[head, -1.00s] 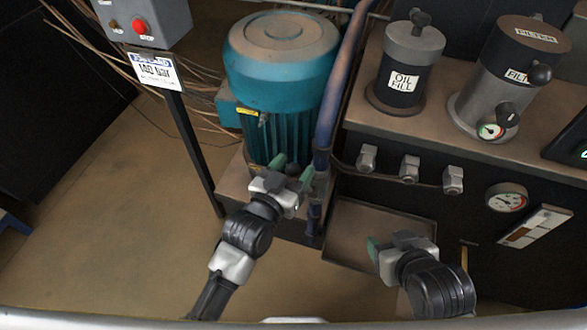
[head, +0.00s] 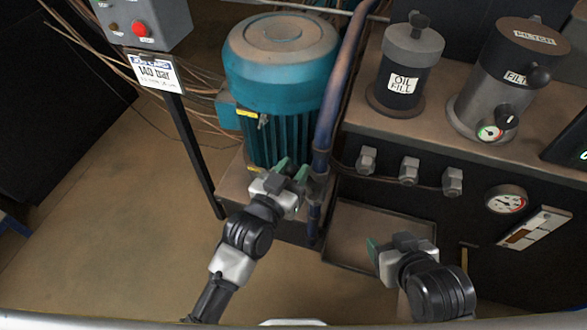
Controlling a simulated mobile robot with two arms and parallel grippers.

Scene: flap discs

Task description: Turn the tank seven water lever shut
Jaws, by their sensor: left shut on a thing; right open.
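The blue pipe (head: 331,100) runs down beside the teal motor (head: 282,65), with a fitting (head: 319,165) low on it. My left gripper (head: 292,169) is at the motor's foot, just left of that fitting. Its green fingertips are shut on a small dark part, mostly hidden between them; I cannot tell whether it is a lever. No tank seven label or clear water lever shows. My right gripper (head: 372,250) is open and empty above the shallow tray (head: 350,225).
The oil fill pot (head: 405,85) and filter housing (head: 500,80) stand on the tank top. Several small grey fittings (head: 409,171) and a gauge (head: 506,199) line its front. A control box (head: 148,22) on a post stands left. The brown floor (head: 110,220) is clear.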

